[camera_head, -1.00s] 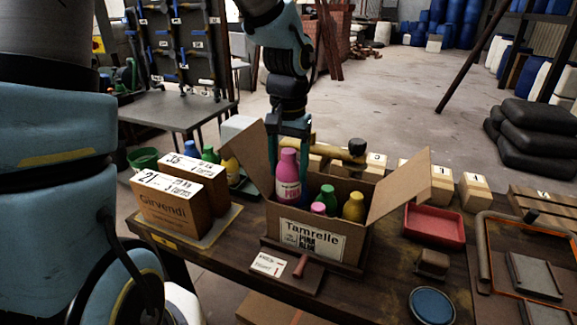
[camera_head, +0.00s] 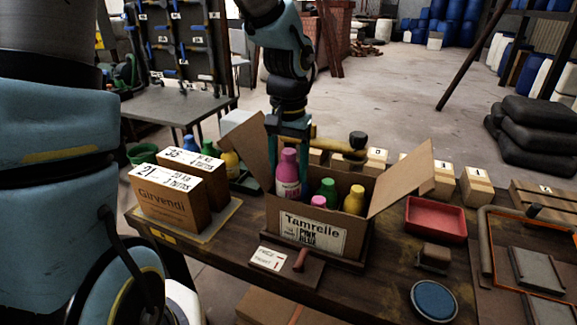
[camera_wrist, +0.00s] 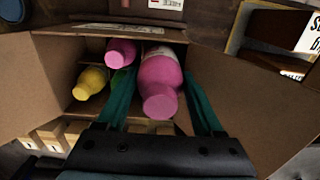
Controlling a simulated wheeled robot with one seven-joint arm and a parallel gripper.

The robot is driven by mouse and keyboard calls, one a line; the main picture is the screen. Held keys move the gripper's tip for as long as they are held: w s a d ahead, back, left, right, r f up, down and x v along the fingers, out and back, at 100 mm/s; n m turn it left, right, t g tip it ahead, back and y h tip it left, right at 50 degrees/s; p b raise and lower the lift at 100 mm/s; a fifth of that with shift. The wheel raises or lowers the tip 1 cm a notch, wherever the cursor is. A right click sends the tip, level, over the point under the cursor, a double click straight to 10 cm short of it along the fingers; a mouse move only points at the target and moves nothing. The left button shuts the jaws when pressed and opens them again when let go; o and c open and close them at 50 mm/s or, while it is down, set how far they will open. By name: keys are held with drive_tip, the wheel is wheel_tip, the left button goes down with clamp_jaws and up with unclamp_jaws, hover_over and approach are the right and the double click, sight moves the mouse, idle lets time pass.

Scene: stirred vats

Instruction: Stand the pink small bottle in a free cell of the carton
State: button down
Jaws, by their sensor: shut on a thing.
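A pink bottle (camera_head: 288,178) with a pale label stands upright between the fingers of my gripper (camera_head: 291,152). My gripper is shut on it; in the wrist view the bottle (camera_wrist: 160,78) shows between two teal fingers. Its lower part is inside the open carton (camera_head: 358,224), hidden by the front wall in the head view, so I cannot tell if it touches the floor. The carton also holds a green bottle (camera_head: 328,188), a yellow bottle (camera_head: 354,199) and another pink bottle (camera_head: 318,202), seen lower at the front.
The carton's side flaps (camera_head: 408,182) stand out left and right. Two brown boxes (camera_head: 168,208) are to its left, with more bottles (camera_head: 230,163) behind them. A red tray (camera_head: 436,219) and a blue round lid (camera_head: 433,301) lie to the right. A hammer-like tool (camera_head: 340,144) is behind the carton.

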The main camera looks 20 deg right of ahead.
drive_tip(key=shift+f, duration=0.1)
drive_tip(key=shift+f+b, duration=0.6)
drive_tip(key=shift+f, duration=0.1)
unclamp_jaws()
idle(0.4)
wheel_tip(320, 180, up, 10)
drive_tip(key=p, duration=0.9)
